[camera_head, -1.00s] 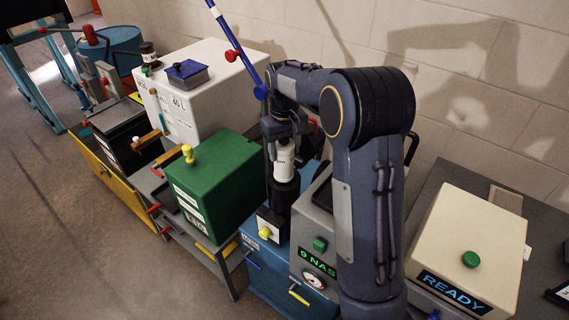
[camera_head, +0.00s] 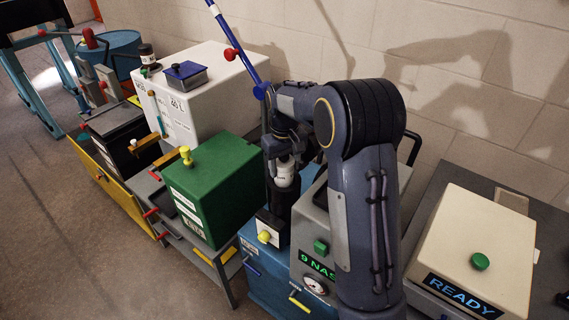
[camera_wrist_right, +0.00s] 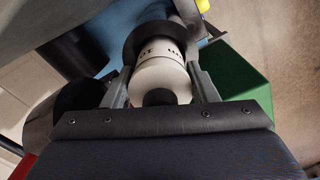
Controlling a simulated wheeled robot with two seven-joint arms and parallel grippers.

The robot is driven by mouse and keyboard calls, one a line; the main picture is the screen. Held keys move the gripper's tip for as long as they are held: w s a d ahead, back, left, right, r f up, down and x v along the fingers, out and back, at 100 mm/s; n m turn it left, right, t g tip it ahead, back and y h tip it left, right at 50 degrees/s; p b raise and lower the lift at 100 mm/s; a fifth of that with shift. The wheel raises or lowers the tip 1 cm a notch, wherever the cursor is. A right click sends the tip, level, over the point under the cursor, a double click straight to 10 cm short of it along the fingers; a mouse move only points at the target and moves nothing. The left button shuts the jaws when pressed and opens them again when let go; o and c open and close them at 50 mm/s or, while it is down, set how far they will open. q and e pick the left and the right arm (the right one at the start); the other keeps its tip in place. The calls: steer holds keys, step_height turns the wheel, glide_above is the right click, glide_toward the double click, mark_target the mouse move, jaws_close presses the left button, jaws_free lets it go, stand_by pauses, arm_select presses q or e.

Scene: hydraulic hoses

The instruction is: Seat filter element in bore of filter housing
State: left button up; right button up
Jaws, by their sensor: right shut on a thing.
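The white filter element (camera_head: 286,175) is upright in my right gripper (camera_head: 284,160), whose fingers are shut on it from both sides. Its lower end meets the top of the black filter housing (camera_head: 279,206), which stands behind a white block with a yellow knob. In the right wrist view the element (camera_wrist_right: 160,76) sits between the two fingers of my gripper (camera_wrist_right: 160,92). The black rim of the housing (camera_wrist_right: 130,45) surrounds its far end, so it looks partly inside the bore; how deep cannot be told. My left gripper is not in view.
A green box (camera_head: 212,185) with a yellow knob stands close left of the housing. A grey unit (camera_head: 318,225) with a green button and gauge is close right. A blue pole (camera_head: 240,50) rises behind. A cream READY box (camera_head: 478,245) stands farther right.

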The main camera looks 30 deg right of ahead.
steer(key=o, duration=1.1)
steer(key=shift+c, duration=0.2)
